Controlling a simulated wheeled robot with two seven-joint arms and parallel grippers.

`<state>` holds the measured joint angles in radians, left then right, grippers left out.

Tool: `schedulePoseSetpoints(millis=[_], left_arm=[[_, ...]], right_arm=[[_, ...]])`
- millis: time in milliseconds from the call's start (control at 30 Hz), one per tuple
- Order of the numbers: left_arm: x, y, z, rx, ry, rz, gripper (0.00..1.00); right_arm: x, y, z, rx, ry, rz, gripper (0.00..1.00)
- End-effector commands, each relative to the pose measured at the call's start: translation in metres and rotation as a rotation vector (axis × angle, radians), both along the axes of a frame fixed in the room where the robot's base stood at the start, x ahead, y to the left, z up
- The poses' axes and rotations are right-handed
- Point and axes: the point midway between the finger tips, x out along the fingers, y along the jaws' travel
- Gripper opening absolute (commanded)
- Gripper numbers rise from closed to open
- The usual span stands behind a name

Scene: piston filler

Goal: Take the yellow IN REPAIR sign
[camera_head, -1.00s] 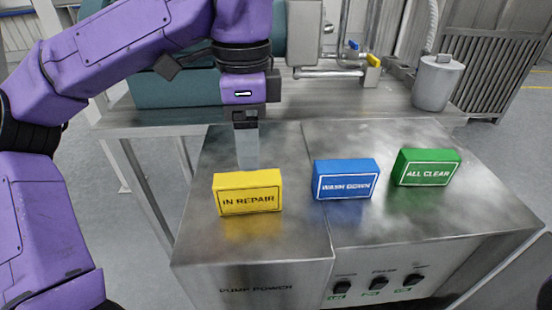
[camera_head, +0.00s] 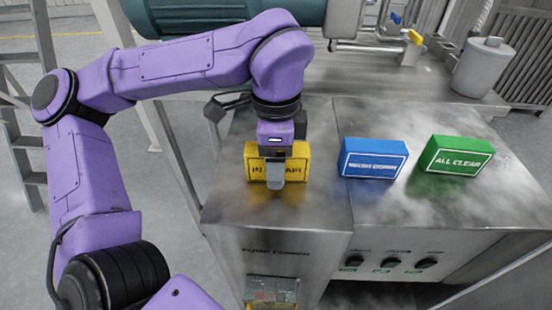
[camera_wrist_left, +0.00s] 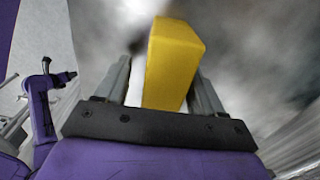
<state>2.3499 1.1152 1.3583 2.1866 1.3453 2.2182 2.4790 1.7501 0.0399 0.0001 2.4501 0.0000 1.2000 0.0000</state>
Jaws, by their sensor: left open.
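The yellow IN REPAIR sign (camera_head: 298,169) stands upright on the steel cabinet top in the head view, left of the other signs. My left gripper (camera_head: 273,172) is in front of it in that view and hides the middle of its lettering. In the left wrist view the yellow sign (camera_wrist_left: 172,65) lies between the two open fingers of the left gripper (camera_wrist_left: 166,85), with a finger on each side. A narrow gap shows near the fingers; contact cannot be told. My right gripper is not in view.
A blue WASH DOWN sign (camera_head: 372,159) and a green ALL CLEAR sign (camera_head: 456,155) stand to the right on the same cabinet top (camera_head: 400,215). Switches (camera_head: 392,262) line the cabinet front. A grey canister (camera_head: 482,68) and pipework stand behind.

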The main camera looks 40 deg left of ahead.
Motion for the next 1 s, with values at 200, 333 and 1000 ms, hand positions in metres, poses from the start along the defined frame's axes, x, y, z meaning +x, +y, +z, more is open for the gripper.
schedulePoseSetpoints(millis=[200, 333, 1000], left_arm=[[0.000, 0.000, 0.000, 0.000, 0.000, 0.000, 0.11], [0.000, 0.000, 0.000, 0.001, 0.001, 0.000, 0.11], [-0.019, -0.070, 0.093, 0.005, -0.004, -0.004, 0.11]], right_arm=[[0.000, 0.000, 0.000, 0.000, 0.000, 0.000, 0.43], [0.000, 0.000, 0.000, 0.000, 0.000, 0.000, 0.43], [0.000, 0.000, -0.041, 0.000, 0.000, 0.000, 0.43]])
